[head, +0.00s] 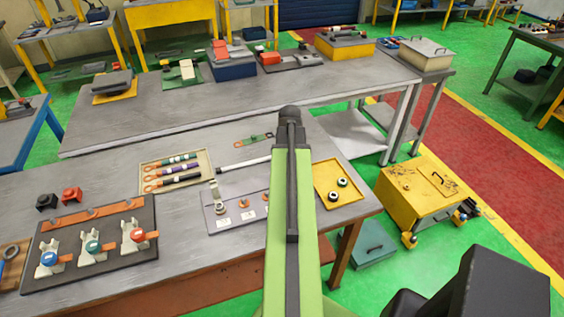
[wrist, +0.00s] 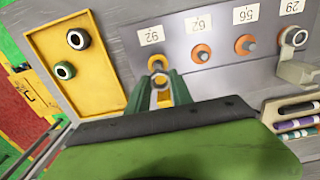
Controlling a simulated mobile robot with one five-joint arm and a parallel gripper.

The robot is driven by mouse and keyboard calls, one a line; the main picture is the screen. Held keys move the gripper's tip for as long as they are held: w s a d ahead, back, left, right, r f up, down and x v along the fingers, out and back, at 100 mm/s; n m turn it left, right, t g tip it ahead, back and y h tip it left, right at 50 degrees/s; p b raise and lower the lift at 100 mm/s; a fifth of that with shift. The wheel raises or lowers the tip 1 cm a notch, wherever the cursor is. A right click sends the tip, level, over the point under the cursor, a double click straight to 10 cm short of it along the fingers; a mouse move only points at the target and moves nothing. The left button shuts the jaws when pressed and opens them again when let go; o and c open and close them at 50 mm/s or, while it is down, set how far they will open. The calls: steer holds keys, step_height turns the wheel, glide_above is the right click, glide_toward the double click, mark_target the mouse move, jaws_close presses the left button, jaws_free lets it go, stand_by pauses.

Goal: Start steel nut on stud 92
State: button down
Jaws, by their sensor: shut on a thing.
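The nut is just below the label that reads 92 (wrist: 151,37), in line with the row of studs. The stud there is hidden by the nut and fingers; whether they touch cannot be told. A yellow piece (wrist: 161,87) shows between the fingers. The grey stud plate (wrist: 215,68) has orange-ringed studs (wrist: 201,53) and (wrist: 243,45). In the head view my arm hides my gripper and the plate's (head: 212,195) right part.
A yellow tray (head: 325,168) with two dark ring-shaped parts stands right of my arm. A beige tray (head: 146,163) of cable leads is behind the plate. A steel clamp-like part (wrist: 298,68) stands at the plate's far end. A dark fixture board (head: 60,278) lies left.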

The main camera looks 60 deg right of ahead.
steer(key=shift+s+r, duration=0.15)
step_height(320, 180, down, 5)
steer(key=b, duration=0.4)
steer(key=shift+s+r, duration=0.1)
steer(key=shift+r, duration=0.05)
stand_by(0.5)
stand_by(0.5)
steer(key=shift+s+f+b, duration=0.1)
steer(key=shift+f+b, duration=0.6)
steer(key=shift+b, duration=0.3)
stand_by(1.5)
